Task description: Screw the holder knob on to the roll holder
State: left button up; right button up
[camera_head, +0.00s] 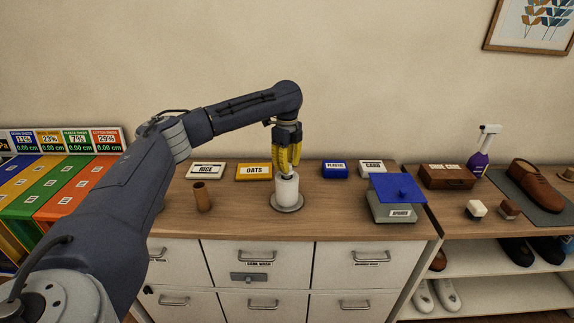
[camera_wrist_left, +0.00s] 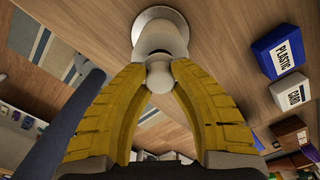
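The roll holder stands upright on the wooden counter, with a round grey base (camera_head: 288,208) and a white roll (camera_head: 287,187) around its post. It also shows in the left wrist view, base (camera_wrist_left: 150,14) at the top. My left gripper (camera_head: 288,166) points straight down over the top of the roll. Its yellow fingers close on the pale round holder knob (camera_wrist_left: 159,76), which sits between the fingertips at the top end of the roll holder. In the head view the fingers hide the knob. I cannot tell how far the knob is threaded on. My right gripper is out of view.
A brown cardboard tube (camera_head: 202,197) stands left of the holder. A scale with a blue top (camera_head: 397,187) stands at right. Drawers are below.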

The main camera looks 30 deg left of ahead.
pick_arm(q)
jog(key=o, duration=0.5)
jog(key=shift+c, duration=0.2)
